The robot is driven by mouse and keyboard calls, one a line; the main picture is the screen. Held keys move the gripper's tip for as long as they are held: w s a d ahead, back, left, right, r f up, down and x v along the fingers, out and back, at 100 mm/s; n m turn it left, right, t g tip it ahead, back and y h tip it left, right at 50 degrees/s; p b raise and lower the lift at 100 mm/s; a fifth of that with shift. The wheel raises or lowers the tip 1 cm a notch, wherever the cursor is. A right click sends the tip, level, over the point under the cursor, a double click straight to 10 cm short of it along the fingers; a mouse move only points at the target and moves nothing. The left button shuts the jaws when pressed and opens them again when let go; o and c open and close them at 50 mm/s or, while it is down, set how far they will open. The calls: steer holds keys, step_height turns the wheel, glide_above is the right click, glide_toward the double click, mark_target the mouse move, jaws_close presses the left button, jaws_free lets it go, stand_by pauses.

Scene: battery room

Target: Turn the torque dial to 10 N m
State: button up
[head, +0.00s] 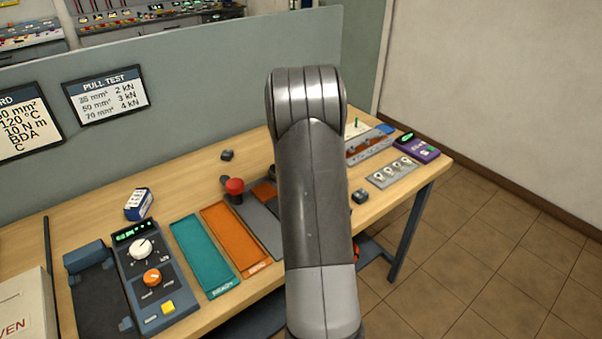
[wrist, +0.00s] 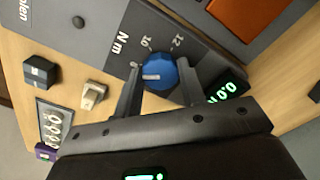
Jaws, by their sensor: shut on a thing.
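The blue torque dial (wrist: 163,75) sits on a dark grey panel marked "N m" in the wrist view. Numbers 10 and 12 show around it, and what looks like an 8 stands at its left. A white line on the dial points left, towards the lowest visible mark rather than the 10. My gripper (wrist: 159,64) is shut on the dial, one finger on each side. A small green display (wrist: 228,91) beside it reads about 0.0. In the head view my arm hides the dial and gripper.
The wrist view shows a black block (wrist: 40,72) and a beige connector (wrist: 94,95) left of the panel.

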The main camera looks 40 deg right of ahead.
steer(key=m, duration=0.5)
steer(key=shift+w+m, duration=0.1)
steer(key=shift+m, duration=0.2)
steer(key=m, duration=0.6)
steer(key=shift+m, duration=0.3)
steer(key=o, duration=1)
step_height(320, 180, up, 11)
steer(key=shift+f, duration=0.1)
stand_by(0.5)
